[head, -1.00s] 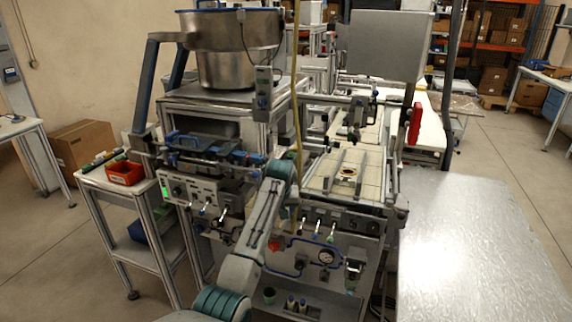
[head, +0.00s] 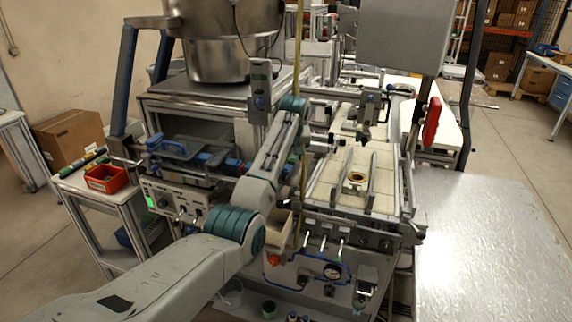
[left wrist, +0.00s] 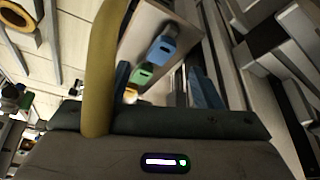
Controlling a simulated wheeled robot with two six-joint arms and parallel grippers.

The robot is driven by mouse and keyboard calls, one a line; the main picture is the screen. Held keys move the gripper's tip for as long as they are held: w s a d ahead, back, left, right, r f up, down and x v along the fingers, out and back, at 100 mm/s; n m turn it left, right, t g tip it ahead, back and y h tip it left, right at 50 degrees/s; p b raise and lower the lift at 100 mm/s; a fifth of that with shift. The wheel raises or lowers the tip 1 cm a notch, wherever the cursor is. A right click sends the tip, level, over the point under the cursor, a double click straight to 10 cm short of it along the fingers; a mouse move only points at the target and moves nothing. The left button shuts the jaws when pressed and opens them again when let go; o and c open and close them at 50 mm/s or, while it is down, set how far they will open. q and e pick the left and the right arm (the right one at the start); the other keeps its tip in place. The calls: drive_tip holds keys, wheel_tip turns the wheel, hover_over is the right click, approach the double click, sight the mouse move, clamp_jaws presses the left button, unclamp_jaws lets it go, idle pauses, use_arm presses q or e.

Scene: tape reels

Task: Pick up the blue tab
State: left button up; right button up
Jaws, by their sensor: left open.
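The blue tab (left wrist: 162,46) lies in a pale, shallow bin (left wrist: 142,22) in the left wrist view. A green tab (left wrist: 143,75) and a partly hidden orange-yellow one (left wrist: 131,94) lie in a row with it. My left gripper (left wrist: 165,82) is open, with its two blue fingers apart and the bin beyond them. Nothing shows between the fingers. In the head view my left gripper (head: 297,152) is at the front of the machine, partly hidden by my forearm, above a small tan bin (head: 278,232). The tabs cannot be made out there. My right gripper is not in view.
A yellow hose (left wrist: 99,75) crosses close in front of the left wrist camera and hangs beside my forearm in the head view. A tape reel (head: 357,178) lies on the tiled bed between rails. A metal bowl (head: 220,60) stands above. A bare metal table (head: 490,240) is at right.

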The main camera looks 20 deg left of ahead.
sight(287, 169)
use_arm(q)
drive_tip(key=shift+a+f+p, duration=0.2)
drive_tip(key=shift+f+p, duration=0.85)
drive_tip(key=shift+p, duration=0.05)
drive_tip(key=x, duration=0.2)
drive_tip(key=shift+w+a+f, duration=0.15)
drive_tip(key=shift+w+f, duration=0.05)
drive_tip(key=shift+f, duration=0.05)
drive_tip(key=shift+w+a+f, duration=0.1)
drive_tip(key=shift+w+f, duration=0.15)
drive_tip(key=shift+f, duration=0.35)
drive_tip(key=shift+c, duration=0.9)
drive_tip(key=c, duration=1)
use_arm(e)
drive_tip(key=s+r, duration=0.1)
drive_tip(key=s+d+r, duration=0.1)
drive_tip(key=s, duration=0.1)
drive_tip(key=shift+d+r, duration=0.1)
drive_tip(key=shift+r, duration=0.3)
